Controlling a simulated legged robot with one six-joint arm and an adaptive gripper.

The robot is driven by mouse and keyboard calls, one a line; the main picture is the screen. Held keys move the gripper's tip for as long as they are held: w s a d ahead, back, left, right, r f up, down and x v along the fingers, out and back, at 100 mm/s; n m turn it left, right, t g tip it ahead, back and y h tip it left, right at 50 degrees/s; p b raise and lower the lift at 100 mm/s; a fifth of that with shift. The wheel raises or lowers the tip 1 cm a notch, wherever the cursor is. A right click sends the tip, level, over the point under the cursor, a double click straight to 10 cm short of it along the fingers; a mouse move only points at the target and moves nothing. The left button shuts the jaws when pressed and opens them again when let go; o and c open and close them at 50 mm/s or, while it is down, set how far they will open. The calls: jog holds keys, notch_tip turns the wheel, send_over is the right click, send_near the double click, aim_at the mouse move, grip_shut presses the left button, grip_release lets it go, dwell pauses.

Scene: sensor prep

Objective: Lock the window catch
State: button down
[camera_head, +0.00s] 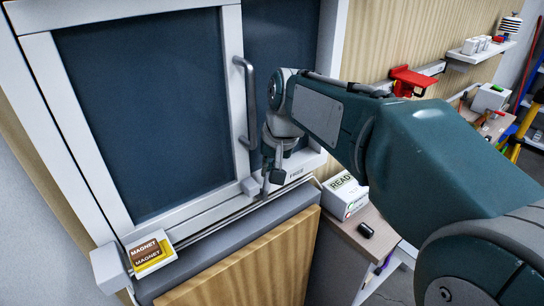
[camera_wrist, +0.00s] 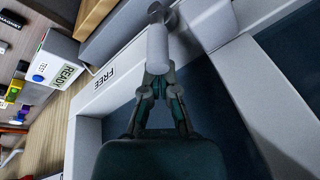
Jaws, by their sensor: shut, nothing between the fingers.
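The white-framed window (camera_head: 150,110) has dark panes and a grey vertical handle (camera_head: 246,95). My gripper (camera_head: 268,186) is pointed down at the lower right corner of the window, by the sill. In the wrist view my gripper (camera_wrist: 158,72) has its fingertips together, with nothing between them. A pale grey rounded lever (camera_wrist: 158,45), apparently the window catch, stands just beyond the tips; I cannot tell whether they touch it. The word FREE (camera_wrist: 103,78) is printed on the white frame beside it. In the head view my gripper and arm partly hide the catch area.
A thin metal rod (camera_head: 210,228) runs along the sill from a white block with a yellow MAGNET label (camera_head: 148,252). A white box marked READY (camera_head: 344,194) stands on a small table to the right. A red clamp (camera_head: 412,80) sits on the wall rail behind my arm.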

jog(key=shift+f, duration=0.2)
jog(key=shift+s+a+r, duration=0.2)
jog(key=shift+s+a, duration=0.5)
jog(key=shift+s, duration=0.05)
jog(key=shift+d, duration=0.1)
jog(key=shift+s+r, duration=0.1)
